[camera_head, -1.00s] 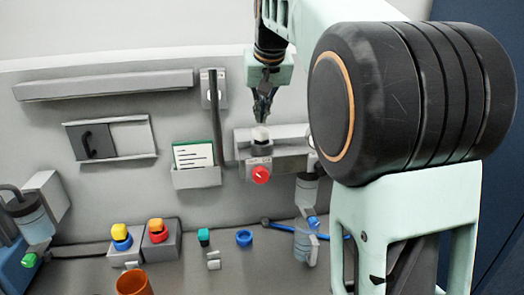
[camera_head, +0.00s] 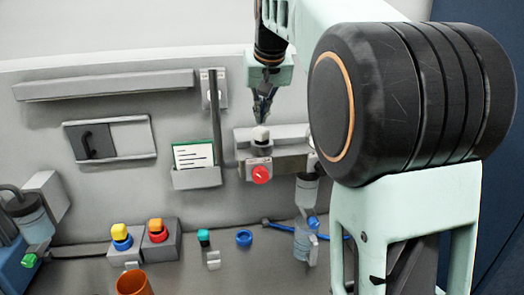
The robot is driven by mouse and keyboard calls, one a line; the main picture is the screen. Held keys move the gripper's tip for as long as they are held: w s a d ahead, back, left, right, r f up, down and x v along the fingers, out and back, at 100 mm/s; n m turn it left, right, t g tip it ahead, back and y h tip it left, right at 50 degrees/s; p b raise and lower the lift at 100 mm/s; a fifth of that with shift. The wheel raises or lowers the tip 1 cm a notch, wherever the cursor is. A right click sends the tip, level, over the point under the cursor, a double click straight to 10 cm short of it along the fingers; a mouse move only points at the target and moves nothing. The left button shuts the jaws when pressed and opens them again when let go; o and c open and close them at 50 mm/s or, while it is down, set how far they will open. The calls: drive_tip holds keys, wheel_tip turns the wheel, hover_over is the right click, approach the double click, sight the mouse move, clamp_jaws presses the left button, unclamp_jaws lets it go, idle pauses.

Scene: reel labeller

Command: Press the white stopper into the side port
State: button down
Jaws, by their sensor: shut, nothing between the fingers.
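The white stopper (camera_head: 261,133) sits upright at the top of a dark port (camera_head: 262,144) on a grey wall-mounted block (camera_head: 287,138). How deep it sits in the port is too small to tell. My gripper (camera_head: 262,118) points down directly above the stopper, its fingers together and holding nothing. Its fingertips are at or just above the stopper's top; I cannot tell whether they touch.
A red knob (camera_head: 261,175) is on the block's front below the port. A card holder (camera_head: 196,178) and a dark vertical bar (camera_head: 215,115) stand to the left. A clear canister (camera_head: 306,190) hangs at right. Yellow and orange buttons (camera_head: 156,226) sit lower left.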

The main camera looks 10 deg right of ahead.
drive_tip(key=shift+s+f+b, duration=0.1)
drive_tip(key=shift+f+b, duration=0.5)
drive_tip(key=shift+f, duration=0.3)
idle(0.6)
drive_tip(key=shift+r, duration=0.1)
wheel_tip(320, 180, up, 7)
drive_tip(key=p, duration=0.6)
drive_tip(key=shift+p, duration=0.4)
